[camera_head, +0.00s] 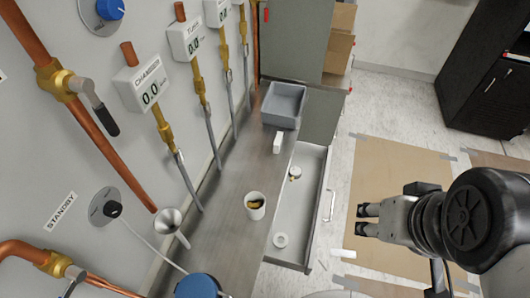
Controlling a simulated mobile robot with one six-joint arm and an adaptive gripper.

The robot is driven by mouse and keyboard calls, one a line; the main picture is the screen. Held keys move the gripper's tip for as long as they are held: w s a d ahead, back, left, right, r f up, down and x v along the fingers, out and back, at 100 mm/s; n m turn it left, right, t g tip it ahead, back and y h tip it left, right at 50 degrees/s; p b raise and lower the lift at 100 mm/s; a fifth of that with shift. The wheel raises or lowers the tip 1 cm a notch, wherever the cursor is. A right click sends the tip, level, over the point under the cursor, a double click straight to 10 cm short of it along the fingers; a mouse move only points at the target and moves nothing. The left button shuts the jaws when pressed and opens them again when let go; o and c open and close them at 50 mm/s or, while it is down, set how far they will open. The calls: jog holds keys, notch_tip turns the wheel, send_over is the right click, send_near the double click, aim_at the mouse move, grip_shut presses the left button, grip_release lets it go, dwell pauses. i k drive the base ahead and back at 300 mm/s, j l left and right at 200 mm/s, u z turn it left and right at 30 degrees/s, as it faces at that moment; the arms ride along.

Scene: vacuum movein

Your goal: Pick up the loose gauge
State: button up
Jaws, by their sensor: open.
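I cannot tell for sure which thing is the loose gauge. A small white piece with a brass-coloured part (295,174) lies in the open drawer (311,190). A small white block (278,142) stands on the steel bench (222,215). Gauges with digital displays, such as the one labelled CHAMBER (145,85), are fixed along the wall on brass fittings. My gripper (361,219) is open and empty, right of the drawer, its fingers pointing left.
A white cup (255,206) with brass-coloured contents and a grey bin (284,105) stand on the bench. A metal funnel (170,222) and a blue round thing (197,287) are near the wall. The drawer juts out towards brown floor sheets (395,180). A black cabinet (490,75) stands far right.

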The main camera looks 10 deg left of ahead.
aim_at(295, 171)
jog(key=i+l+u, duration=0.15)
jog(key=u, duration=0.25)
jog(key=i+l+u, duration=0.1)
jog(key=u, duration=0.3)
jog(key=i+l+u, duration=0.1)
jog(key=l+u, duration=0.4)
jog(key=u, duration=0.25)
jog(key=i+l+u, duration=0.1)
jog(key=l, duration=0.7)
jog(key=i+l, duration=0.1)
jog(key=l, duration=0.7)
jog(key=j+u, duration=0.05)
